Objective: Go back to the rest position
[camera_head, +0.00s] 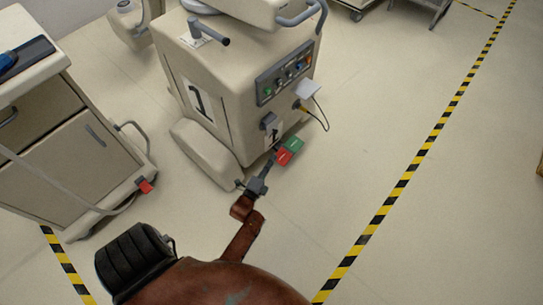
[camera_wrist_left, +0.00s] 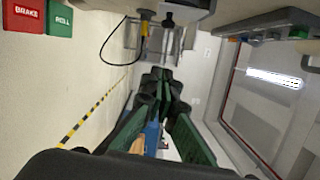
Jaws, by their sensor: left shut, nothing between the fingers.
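My left gripper (camera_head: 268,166) is at the front foot of the large beige machine (camera_head: 215,100). It is just left of a red pedal (camera_head: 284,157) and a green pedal (camera_head: 294,144) in the head view. In the left wrist view, the gripper's dark fingers (camera_wrist_left: 158,85) are closed and hold nothing. There the red pedal (camera_wrist_left: 22,14), marked BRAKE, and the green pedal (camera_wrist_left: 60,18), marked ROLL, are at the upper left, apart from the fingers. I cannot tell the exact gap from the head view. My right gripper is in neither view.
A beige cabinet cart (camera_head: 75,165) with a red pedal (camera_head: 144,186) stands at the left. The machine has a control panel (camera_head: 285,72) and a hanging black cable (camera_head: 322,115). Floor right of it is clear up to a yellow-black striped line (camera_head: 420,145).

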